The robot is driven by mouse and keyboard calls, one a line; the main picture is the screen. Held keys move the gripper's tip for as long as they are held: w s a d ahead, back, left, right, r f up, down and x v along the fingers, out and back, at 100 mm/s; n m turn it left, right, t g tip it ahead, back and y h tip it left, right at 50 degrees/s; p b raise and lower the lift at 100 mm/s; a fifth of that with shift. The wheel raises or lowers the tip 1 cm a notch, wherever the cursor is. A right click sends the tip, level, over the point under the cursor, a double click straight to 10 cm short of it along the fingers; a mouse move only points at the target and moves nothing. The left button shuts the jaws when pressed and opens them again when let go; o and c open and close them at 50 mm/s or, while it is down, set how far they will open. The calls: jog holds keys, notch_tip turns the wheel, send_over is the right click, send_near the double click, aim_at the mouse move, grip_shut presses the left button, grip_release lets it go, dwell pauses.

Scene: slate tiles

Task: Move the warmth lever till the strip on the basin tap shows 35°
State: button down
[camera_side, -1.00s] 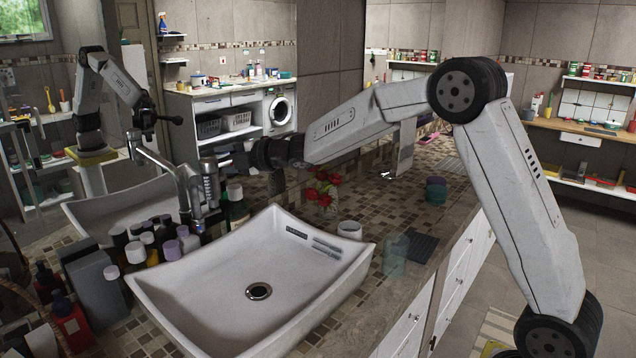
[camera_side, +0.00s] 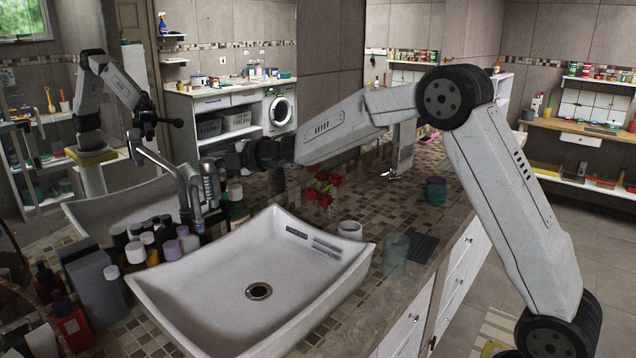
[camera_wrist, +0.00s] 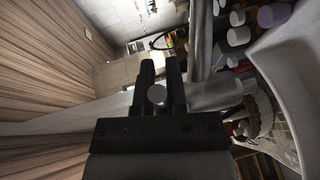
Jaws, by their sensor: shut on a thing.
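The metal basin tap (camera_side: 211,188) stands at the back left of the white basin (camera_side: 200,298). My gripper (camera_side: 226,163) reaches in from the right at the upper part of the tap. In the wrist view my gripper (camera_wrist: 161,80) is shut on the warmth lever (camera_wrist: 157,95), whose round grey end shows between the two dark fingers. The tap's metal body (camera_wrist: 215,92) lies just right of the fingers there. The lever is too small and hidden to make out in the side view. I cannot read the temperature strip in either view.
Red flowers (camera_side: 322,185), a white cup (camera_side: 350,230) and a glass tumbler (camera_side: 395,257) stand right of the basin. A mirror behind the tap reflects the basin and my arm.

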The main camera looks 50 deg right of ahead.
jog(key=shift+s+d+r+m+t+h, duration=0.1)
jog(key=shift+s+m+t+h, duration=0.1)
jog(key=shift+m+h, duration=0.55)
jog(key=shift+s+f+m+t+h, duration=0.1)
jog(key=shift+s+m+t+h, duration=0.1)
jog(key=shift+m+h, duration=0.5)
jog(key=shift+s+d+r+m+t+h, duration=0.15)
jog(key=shift+m+h, duration=0.3)
jog(key=shift+h, duration=0.5)
jog(key=shift+a, duration=0.1)
jog(key=c, duration=0.7)
grip_release()
jog(key=shift+o, duration=0.2)
jog(key=shift+s, duration=0.15)
jog(key=s+r, duration=0.1)
jog(key=s, duration=0.6)
jog(key=shift+s+d, duration=0.2)
jog(key=shift+d, duration=0.15)
